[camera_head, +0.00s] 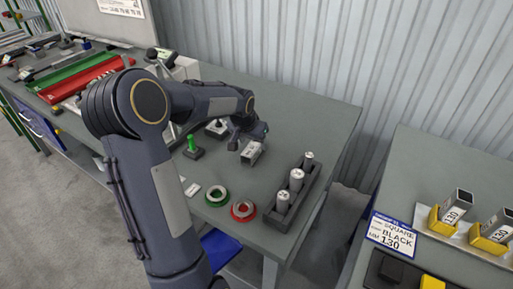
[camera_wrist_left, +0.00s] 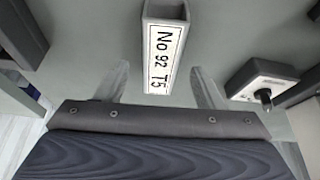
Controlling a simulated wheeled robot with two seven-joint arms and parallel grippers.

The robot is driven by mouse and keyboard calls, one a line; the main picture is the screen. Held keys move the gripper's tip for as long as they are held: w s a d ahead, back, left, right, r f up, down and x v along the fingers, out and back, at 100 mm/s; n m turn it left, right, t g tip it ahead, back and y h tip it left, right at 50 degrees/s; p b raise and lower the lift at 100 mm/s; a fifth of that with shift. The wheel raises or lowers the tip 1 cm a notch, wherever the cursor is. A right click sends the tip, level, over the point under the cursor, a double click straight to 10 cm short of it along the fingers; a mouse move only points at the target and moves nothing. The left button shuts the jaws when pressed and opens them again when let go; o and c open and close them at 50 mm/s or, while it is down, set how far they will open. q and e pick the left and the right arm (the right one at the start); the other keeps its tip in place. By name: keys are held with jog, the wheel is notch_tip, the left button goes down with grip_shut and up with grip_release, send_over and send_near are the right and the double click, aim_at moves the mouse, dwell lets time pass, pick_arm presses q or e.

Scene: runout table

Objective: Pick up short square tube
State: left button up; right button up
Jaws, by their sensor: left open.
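The short square tube (camera_head: 251,152) is grey with an open end and lies on the grey runout table. In the left wrist view the tube (camera_wrist_left: 165,12) bears a white label reading "No 92 T5". My left gripper (camera_head: 240,138) is over the table, close to the tube. In the left wrist view its two fingers (camera_wrist_left: 162,84) are spread, with the labelled tube between and beyond them. I cannot tell whether either finger touches it. My right gripper is not in view.
A green-knobbed block (camera_head: 193,148) stands left of the tube. A green ring (camera_head: 217,196) and a red ring (camera_head: 243,210) lie in front. A dark rack (camera_head: 273,217) with 3 cylinders stands right. Another table holds tubes in yellow holders (camera_head: 489,238) and a sign (camera_head: 391,235).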

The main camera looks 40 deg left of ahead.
aim_at(254, 144)
pick_arm(q)
jog(key=x, duration=0.3)
jog(key=shift+w+f, duration=0.1)
jog(key=shift+f, duration=0.05)
jog(key=shift+c, duration=0.3)
jog(key=c, duration=1.1)
